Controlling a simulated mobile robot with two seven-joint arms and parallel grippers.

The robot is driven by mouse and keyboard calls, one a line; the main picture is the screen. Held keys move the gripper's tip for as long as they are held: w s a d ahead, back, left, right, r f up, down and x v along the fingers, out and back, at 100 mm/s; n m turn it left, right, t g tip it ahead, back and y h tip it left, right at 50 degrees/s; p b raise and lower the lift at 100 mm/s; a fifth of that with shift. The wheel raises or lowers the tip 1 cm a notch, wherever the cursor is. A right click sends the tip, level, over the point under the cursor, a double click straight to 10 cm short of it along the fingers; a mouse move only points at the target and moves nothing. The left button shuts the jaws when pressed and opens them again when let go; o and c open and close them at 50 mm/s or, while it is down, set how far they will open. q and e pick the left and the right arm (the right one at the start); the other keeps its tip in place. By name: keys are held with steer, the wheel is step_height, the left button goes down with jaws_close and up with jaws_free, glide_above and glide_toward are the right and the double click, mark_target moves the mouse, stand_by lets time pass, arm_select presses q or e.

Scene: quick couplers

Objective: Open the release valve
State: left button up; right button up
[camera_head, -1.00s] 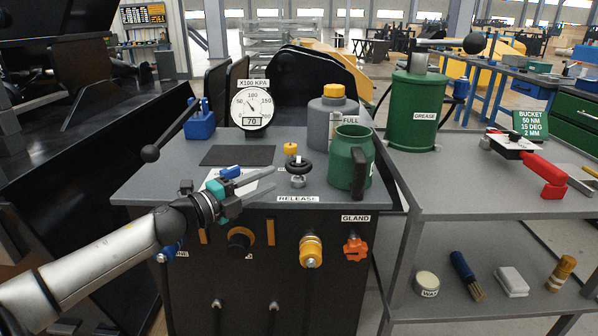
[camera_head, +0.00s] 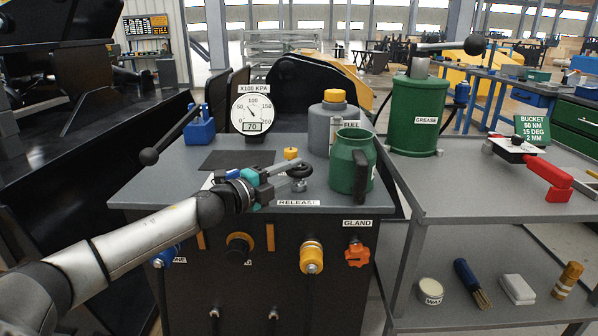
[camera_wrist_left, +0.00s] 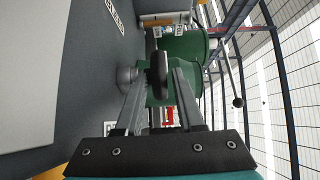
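The release valve has a black round handwheel (camera_head: 300,170) on a silver base (camera_head: 299,185), behind the RELEASE label (camera_head: 298,203) on the grey bench top. My left gripper (camera_head: 292,173) reaches in from the left with its fingers at the handwheel. In the left wrist view the handwheel (camera_wrist_left: 157,76) is seen edge-on between the two finger ends (camera_wrist_left: 160,82), which are apart. A gap seems to show on each side of it, so the gripper looks open around the wheel. The gauge (camera_head: 252,113) has a display of about 70. My right gripper is not in view.
A green jug (camera_head: 345,165) stands close right of the valve. A yellow-capped fitting (camera_head: 290,153) is just behind it. A grey FUEL can (camera_head: 330,125) stands farther back. Orange GLAND (camera_head: 357,254) and yellow (camera_head: 311,257) knobs are on the front panel.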

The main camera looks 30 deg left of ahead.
arm_select(q)
steer(key=shift+x, duration=1.2)
jaws_close()
